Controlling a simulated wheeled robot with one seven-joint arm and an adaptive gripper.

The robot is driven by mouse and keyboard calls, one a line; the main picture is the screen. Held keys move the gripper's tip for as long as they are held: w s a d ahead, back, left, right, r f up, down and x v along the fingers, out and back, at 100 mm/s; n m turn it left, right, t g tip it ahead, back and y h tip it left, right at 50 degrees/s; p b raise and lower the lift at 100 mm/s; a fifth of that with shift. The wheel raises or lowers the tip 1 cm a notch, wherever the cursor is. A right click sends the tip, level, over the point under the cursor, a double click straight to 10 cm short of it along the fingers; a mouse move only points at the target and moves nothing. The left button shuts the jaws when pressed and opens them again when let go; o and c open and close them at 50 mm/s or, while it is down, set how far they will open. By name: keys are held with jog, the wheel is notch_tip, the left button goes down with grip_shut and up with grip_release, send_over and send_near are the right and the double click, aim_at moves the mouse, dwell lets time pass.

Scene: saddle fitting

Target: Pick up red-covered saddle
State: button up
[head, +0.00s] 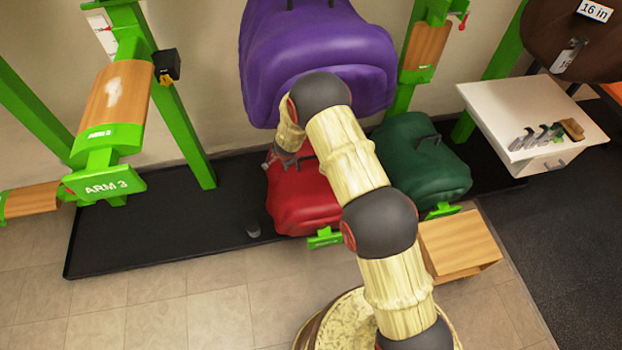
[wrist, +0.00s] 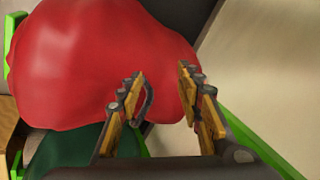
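The red-covered saddle (head: 303,202) sits on a low green arm, below a purple-covered saddle (head: 300,45) and left of a green-covered saddle (head: 425,165). My gripper (head: 283,160) is at its upper left end in the head view, partly hidden by my arm. In the wrist view the red cover (wrist: 85,65) fills the upper left. My gripper (wrist: 160,84) shows its two fingers apart, with red cover seen between them. A dark curved piece lies beside the left finger; I cannot tell whether it is the cover's handle. Contact is unclear.
Green rack posts and an arm labelled ARM 3 (head: 112,185) stand at left over a black mat (head: 150,235). A white cabinet (head: 535,110) with small tools is at right. A wooden box (head: 460,245) stands in front of the green-covered saddle. Tiled floor in front is clear.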

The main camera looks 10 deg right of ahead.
jog(key=w+d+f+m+t+h, duration=0.1)
jog(key=w+d+f+m+h, duration=0.2)
jog(key=w+d+m, duration=0.15)
jog(key=m+h, duration=0.3)
send_near(310, 156)
jog(key=x, duration=0.4)
jog(key=b+x, duration=0.2)
jog(key=x, duration=0.5)
jog(key=shift+s+f, duration=0.15)
jog(key=shift+s, duration=0.05)
jog(key=shift+a, duration=0.1)
jog(key=c, duration=0.3)
grip_shut()
jog(key=shift+w, duration=0.1)
